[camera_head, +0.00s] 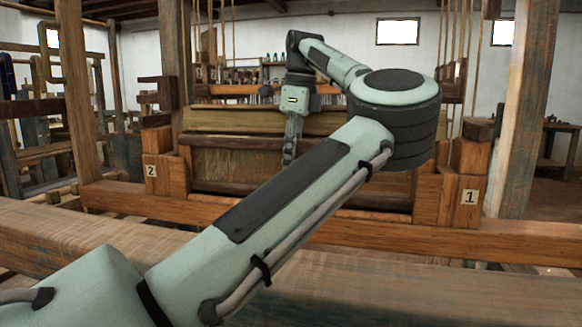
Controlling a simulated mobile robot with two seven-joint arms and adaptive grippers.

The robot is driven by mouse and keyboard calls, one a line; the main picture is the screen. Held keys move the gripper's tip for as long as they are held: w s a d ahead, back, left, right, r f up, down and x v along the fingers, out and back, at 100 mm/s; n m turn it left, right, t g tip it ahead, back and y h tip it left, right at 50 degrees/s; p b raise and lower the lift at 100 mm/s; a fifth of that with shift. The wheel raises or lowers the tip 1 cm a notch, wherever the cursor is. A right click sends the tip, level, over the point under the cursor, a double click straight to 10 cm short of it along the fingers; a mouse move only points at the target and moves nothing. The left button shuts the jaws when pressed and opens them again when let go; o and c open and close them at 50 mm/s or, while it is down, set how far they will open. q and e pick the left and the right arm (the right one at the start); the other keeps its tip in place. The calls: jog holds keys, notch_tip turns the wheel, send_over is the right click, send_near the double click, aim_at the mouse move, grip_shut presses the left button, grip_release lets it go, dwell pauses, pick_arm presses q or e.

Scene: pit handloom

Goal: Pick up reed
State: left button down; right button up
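My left arm comes in from the lower left, bends at a large elbow on the right and folds back to the middle. Its gripper (289,156) hangs with fingers down in front of a brown wooden panel (232,170). The panel is set in a frame between two wooden blocks, marked 2 (165,172) and 1 (462,192). I cannot tell for sure which part is the reed; it may be this framed panel. The fingers look close together, but I cannot tell whether they hold anything. My arm hides the panel's lower right. My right gripper is not in view.
A thick wooden beam (430,291) crosses the foreground, with a lower rail (400,236) behind it. Upright posts (75,90) and (525,110) stand left and right. Cords (232,40) hang behind the panel. Other wooden frames fill the left side.

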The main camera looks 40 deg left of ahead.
pick_arm(q)
notch_tip(320, 180, up, 12)
jog(key=p, duration=0.3)
jog(key=shift+r, duration=0.2)
jog(key=shift+r+p, duration=0.5)
jog(key=shift+r, duration=0.4)
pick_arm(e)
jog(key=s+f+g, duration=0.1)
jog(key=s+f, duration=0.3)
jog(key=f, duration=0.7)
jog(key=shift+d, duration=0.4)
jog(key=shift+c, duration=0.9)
pick_arm(q)
notch_tip(320, 180, up, 2)
jog(key=shift+r, duration=0.2)
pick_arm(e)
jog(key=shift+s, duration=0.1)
